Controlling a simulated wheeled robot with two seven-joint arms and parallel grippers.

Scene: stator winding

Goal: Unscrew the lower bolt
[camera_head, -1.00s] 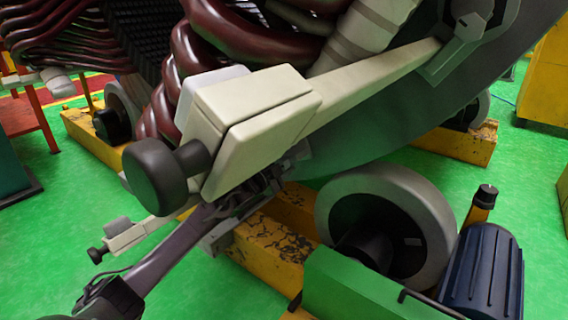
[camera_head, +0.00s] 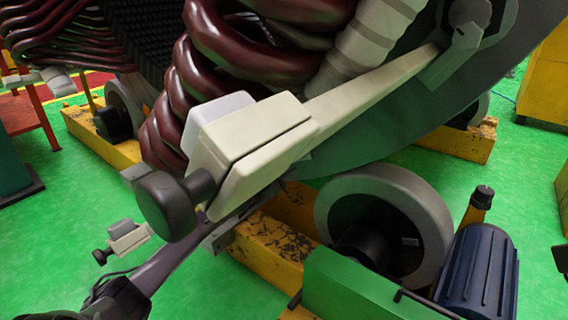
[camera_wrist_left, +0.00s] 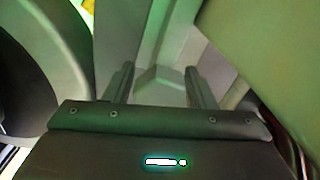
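A grey hexagonal bolt head (camera_wrist_left: 159,84), apparently the lower bolt, shows in the left wrist view. It sits in a pale grey channel-like part. My left gripper (camera_wrist_left: 158,72) is open, with one dark finger to each side of the bolt head. A gap shows between the fingers and the head; I cannot tell how deep the tips reach. In the head view my left arm comes in from the lower left, and its gripper is hidden behind the pale block (camera_head: 262,135) with the black knob (camera_head: 166,205). A pale bar (camera_head: 375,90) runs from this block to the upper right.
Dark red coils (camera_head: 187,90) stand behind the block. A grey wheel (camera_head: 425,190), a yellow beam (camera_head: 270,248) and a blue ribbed motor (camera_head: 479,272) crowd the lower middle and right. A small pale block (camera_head: 128,236) with a knob is at lower left. Green floor is open at left.

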